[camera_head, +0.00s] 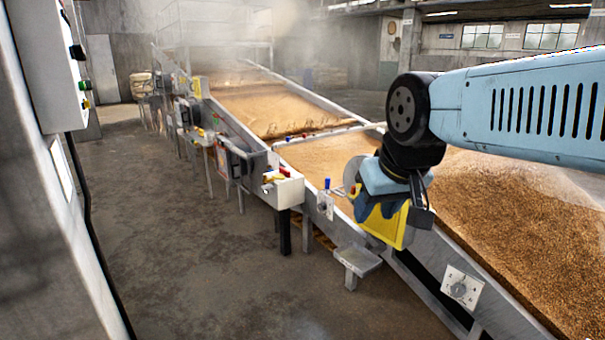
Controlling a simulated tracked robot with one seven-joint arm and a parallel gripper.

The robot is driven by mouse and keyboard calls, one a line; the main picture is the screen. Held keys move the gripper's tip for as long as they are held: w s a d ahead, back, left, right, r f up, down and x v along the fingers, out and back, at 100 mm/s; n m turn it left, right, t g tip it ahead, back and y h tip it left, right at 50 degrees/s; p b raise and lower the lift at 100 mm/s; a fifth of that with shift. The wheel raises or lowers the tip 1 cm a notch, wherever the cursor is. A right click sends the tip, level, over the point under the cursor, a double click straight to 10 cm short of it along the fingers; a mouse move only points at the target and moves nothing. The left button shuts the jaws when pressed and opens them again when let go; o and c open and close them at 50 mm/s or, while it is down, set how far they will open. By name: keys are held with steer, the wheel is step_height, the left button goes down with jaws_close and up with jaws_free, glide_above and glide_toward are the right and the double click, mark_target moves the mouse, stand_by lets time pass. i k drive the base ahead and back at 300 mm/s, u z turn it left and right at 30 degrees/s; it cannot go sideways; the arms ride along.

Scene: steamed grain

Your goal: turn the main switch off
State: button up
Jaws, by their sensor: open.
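A control cabinet (42,70) stands at the left edge, with a black knob (77,52), a green button (84,86) and a yellow part on its side. A grey rotary switch on a white plate (460,289) is fixed to the conveyor's near side at lower right. Another small switch plate with a blue top (325,204) sits further back on the same side. I cannot tell which is the main switch. My gripper (392,218) hangs pointing down over the conveyor edge, between those two plates and apart from the cabinet. It is open; a yellow part partly hides its fingers.
A long conveyor bed of brown grain (500,215) runs from back left to front right, under steam at the back. A white box with red parts (283,187) and a small step (356,259) stand along its side. The concrete floor (200,260) between cabinet and conveyor is clear.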

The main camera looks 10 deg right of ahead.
mark_target(282, 172)
steer(key=u, duration=0.2)
steer(key=i, duration=3.3)
steer(key=z, duration=0.1)
